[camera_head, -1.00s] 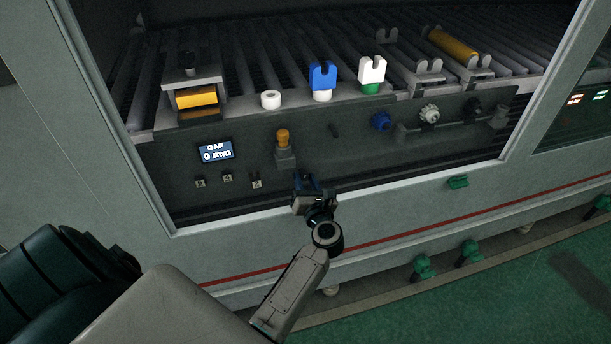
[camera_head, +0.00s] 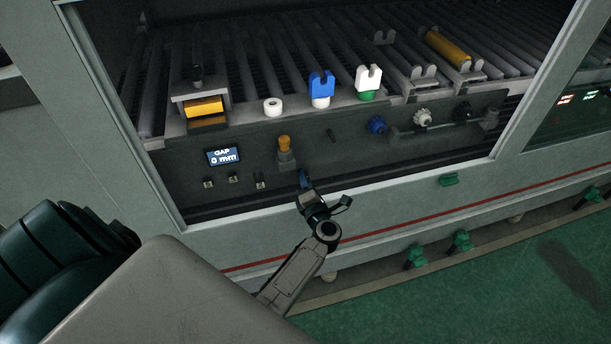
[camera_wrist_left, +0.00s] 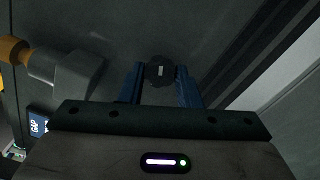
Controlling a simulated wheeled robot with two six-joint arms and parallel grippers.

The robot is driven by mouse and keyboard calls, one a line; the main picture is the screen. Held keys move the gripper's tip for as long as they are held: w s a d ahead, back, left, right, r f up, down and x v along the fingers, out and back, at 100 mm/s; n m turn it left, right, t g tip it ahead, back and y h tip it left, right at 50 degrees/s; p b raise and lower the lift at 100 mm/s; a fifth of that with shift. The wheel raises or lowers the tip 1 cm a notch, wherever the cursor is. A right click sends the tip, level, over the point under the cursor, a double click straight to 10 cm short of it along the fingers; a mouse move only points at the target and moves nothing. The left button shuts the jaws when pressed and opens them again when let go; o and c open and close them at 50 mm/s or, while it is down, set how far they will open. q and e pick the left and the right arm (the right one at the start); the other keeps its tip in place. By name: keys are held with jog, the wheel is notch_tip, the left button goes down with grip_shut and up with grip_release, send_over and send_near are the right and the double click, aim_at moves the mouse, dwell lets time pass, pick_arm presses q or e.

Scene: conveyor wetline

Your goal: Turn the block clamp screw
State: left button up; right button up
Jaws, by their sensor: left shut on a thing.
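My left gripper (camera_head: 304,178) is at the lower front panel of the machine, to the right of and below the orange-topped knob. In the left wrist view its two blue fingers (camera_wrist_left: 160,82) stand on either side of a dark round screw head (camera_wrist_left: 160,70) with a pale mark on its face, and they are shut on it. In the head view the gripper hides this screw. A yellow block (camera_head: 204,106) sits in a grey holder at the left end of the roller bed, with a dark screw (camera_head: 196,76) on top. My right gripper is not in view.
A display (camera_head: 224,157) reads GAP 0 mm. The orange-topped knob (camera_head: 284,145) is close to my left gripper and shows in the left wrist view (camera_wrist_left: 15,50). Blue and white fork pieces (camera_head: 321,84) stand along the ledge. Green valves (camera_head: 460,241) are low at right.

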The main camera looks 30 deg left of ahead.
pick_arm(q)
jog(key=m+p, duration=0.3)
jog(key=m, duration=0.1)
jog(key=shift+m, duration=0.3)
jog(key=shift+p, duration=0.35)
jog(key=o, duration=1)
jog(key=shift+d, duration=0.1)
